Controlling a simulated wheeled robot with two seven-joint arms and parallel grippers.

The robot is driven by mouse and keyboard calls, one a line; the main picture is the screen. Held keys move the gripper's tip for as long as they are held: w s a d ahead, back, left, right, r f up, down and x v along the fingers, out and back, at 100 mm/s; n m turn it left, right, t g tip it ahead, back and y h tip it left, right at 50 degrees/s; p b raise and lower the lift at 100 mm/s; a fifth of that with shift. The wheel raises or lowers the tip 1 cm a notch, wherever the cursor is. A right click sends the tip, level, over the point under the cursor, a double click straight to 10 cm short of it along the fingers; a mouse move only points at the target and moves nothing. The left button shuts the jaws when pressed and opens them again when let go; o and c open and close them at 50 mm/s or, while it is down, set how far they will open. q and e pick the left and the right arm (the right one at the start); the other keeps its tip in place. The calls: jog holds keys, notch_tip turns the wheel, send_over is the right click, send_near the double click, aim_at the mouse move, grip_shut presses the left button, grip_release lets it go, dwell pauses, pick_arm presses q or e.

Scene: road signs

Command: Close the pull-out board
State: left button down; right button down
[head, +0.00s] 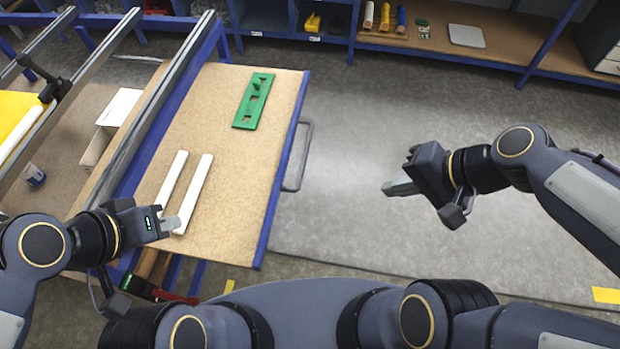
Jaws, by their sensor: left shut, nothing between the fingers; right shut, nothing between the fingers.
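The pull-out board (228,166) is a brown panel with a blue edge. It sticks out to the right from under the blue and metal rail frame on the left. A grey bar handle (304,156) is on its right edge. My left gripper (171,224) is shut and empty, over the near left part of the board by the white bars' near ends. Whether it touches the board I cannot tell. My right gripper (388,188) is shut and empty, over the floor to the right of the handle and apart from it.
A green plate (254,100) with slots and two white bars (194,193) lie on the board. Shelves (440,40) line the back. The floor (400,130) right of the board is clear.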

jog(key=w+a+f+m+g+y+b, duration=0.1)
jog(key=w+a+f+m+y+b, duration=0.15)
jog(key=w+f+m, duration=0.95)
jog(key=w+a+f+m+b, duration=0.1)
jog(key=a+f+m, duration=0.1)
jog(key=a+f, duration=0.5)
jog(key=a, duration=0.3)
jog(key=shift+a+f, duration=0.15)
jog(key=shift+f, duration=0.2)
jog(key=shift+w+a, duration=0.15)
